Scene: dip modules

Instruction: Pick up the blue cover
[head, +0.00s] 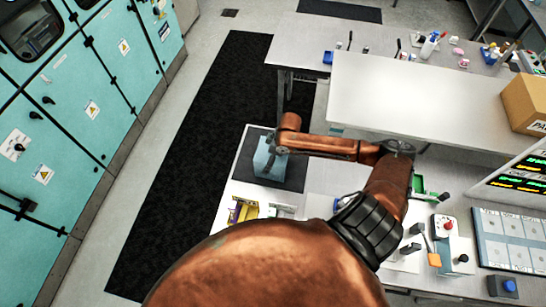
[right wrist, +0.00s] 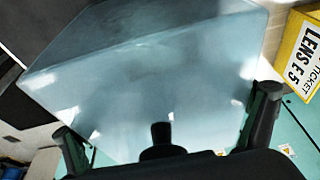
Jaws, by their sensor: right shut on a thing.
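The blue cover (head: 268,160) is a pale blue, see-through box shape over a dark square mat (head: 292,172) at the near left of the bench. My right gripper (head: 277,145) is at the cover, partly hidden by its own wrist. In the right wrist view the cover (right wrist: 150,75) fills most of the picture, with a finger of my right gripper (right wrist: 166,132) on either side of it. The gripper is shut on the cover. I cannot tell whether the cover touches the mat. My left gripper is not in view.
A yellow ticket holder (head: 243,211) stands just in front of the mat; its lettering shows in the right wrist view (right wrist: 303,55). A raised white shelf (head: 420,95) lies behind my arm, with a cardboard box (head: 525,103) at right. Several small tools lie right of my arm.

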